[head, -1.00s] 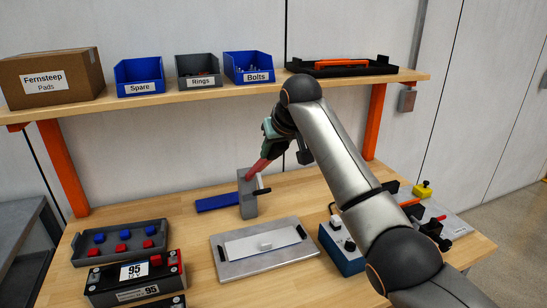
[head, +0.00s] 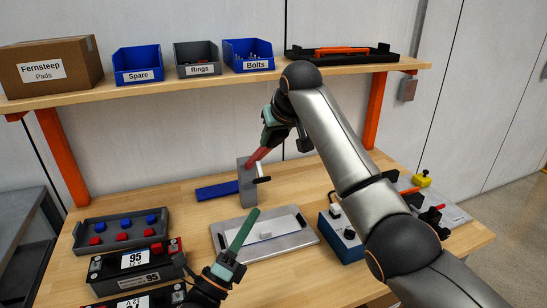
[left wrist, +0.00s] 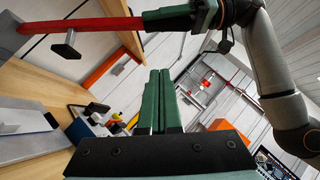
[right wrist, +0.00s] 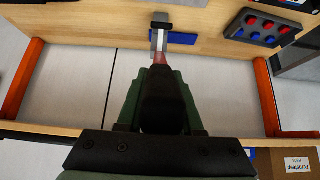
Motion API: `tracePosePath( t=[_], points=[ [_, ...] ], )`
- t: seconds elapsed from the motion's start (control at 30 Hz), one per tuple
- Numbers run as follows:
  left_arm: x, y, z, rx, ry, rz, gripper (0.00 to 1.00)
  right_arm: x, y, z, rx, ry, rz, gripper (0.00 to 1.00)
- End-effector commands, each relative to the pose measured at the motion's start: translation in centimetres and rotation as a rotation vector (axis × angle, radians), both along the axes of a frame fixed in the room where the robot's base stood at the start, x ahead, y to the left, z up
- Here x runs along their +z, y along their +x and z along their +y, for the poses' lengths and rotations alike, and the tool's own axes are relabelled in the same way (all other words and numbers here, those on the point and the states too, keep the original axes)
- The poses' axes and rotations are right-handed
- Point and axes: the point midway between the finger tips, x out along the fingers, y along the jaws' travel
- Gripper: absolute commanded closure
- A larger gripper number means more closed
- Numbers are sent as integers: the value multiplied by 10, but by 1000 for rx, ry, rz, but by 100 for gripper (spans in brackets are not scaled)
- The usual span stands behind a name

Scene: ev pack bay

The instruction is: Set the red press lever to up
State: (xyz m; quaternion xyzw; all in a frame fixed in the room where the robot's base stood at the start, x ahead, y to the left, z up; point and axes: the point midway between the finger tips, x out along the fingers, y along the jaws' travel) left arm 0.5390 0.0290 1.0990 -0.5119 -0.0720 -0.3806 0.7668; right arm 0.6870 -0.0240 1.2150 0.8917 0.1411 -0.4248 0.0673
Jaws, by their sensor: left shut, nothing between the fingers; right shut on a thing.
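The red press lever (head: 258,155) slants up and to the right from the grey press block (head: 247,182) in the head view. My right gripper (head: 268,138) is shut on the lever's upper end. In the left wrist view the lever (left wrist: 85,24) runs as a long red bar into my right gripper's green fingers (left wrist: 168,18). In the right wrist view only a short red part of it (right wrist: 159,58) shows beyond the right gripper (right wrist: 160,85). My left gripper (head: 250,215) is shut and empty, in front of the press and over the plate.
A metal plate with a white panel (head: 285,238) lies in front of the press, and a blue bar (head: 217,191) beside it. Batteries (head: 135,262) and a grey tray (head: 78,246) stand left. A blue box (head: 340,245) stands right. A shelf (head: 180,92) with bins hangs above.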

Motion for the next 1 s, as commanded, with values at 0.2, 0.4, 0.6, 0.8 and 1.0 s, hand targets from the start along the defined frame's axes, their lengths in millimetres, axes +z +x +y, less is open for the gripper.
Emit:
tracePosePath(
  t=[0.2,0.4,0.6,0.8,1.0],
  points=[
    [19,6,-11,13,55,-96,100,3,2,-1,-2,0,-11,100],
    [37,28,-29,12,54,-96,100,3,2,-1,-2,0,-11,100],
    [60,57,-52,12,53,-93,100,3,1,-1,-1,0,-10,100],
    [82,79,-56,14,57,-94,100,3,1,-1,-1,0,-10,100],
    [95,90,-52,14,56,-90,100,3,1,0,-1,0,-10,100]
  ],
)
